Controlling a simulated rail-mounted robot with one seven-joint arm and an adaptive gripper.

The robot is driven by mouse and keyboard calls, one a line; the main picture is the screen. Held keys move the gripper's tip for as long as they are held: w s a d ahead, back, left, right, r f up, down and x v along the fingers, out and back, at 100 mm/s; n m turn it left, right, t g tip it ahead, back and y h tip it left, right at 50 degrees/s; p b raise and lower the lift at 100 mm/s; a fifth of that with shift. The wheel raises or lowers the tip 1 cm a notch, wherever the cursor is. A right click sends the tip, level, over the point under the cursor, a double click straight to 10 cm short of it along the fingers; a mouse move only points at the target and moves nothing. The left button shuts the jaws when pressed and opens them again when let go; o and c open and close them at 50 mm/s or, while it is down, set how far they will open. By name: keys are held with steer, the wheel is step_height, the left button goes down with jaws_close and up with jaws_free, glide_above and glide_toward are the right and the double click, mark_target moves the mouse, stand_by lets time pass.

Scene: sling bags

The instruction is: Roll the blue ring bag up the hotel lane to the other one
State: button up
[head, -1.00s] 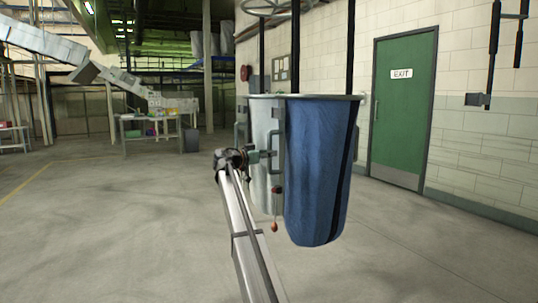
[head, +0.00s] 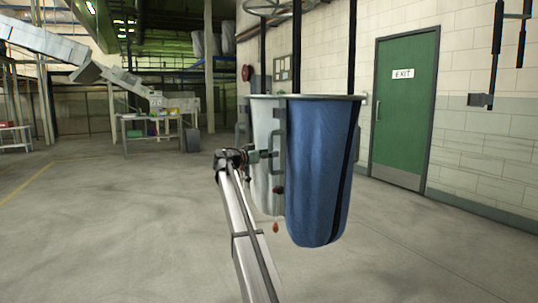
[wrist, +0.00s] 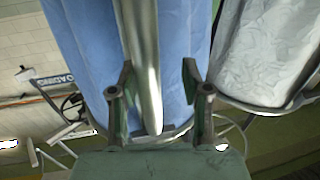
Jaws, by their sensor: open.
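The blue ring bag (head: 320,170) hangs upright from dark straps under a round grey rim in the head view. A whitish section with a grey bar handle (head: 280,140) shows at its left; I cannot tell there whether it is a separate bag. My gripper (head: 268,155) is at that handle. In the wrist view, my open gripper (wrist: 157,75) has a finger on each side of a grey metal bar (wrist: 143,60), with clear gaps. Blue fabric (wrist: 88,55) lies behind it, and white crinkled fabric (wrist: 268,55) with a metal rim is at the right.
A green exit door (head: 404,105) is in the block wall behind the bag at right. A work table (head: 150,118) with items stands far back left, beside a conveyor chute (head: 45,42). The concrete floor (head: 110,220) at left is open. Dark hanging bars (head: 497,50) are at upper right.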

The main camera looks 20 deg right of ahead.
steer(key=v, duration=1.2)
stand_by(0.8)
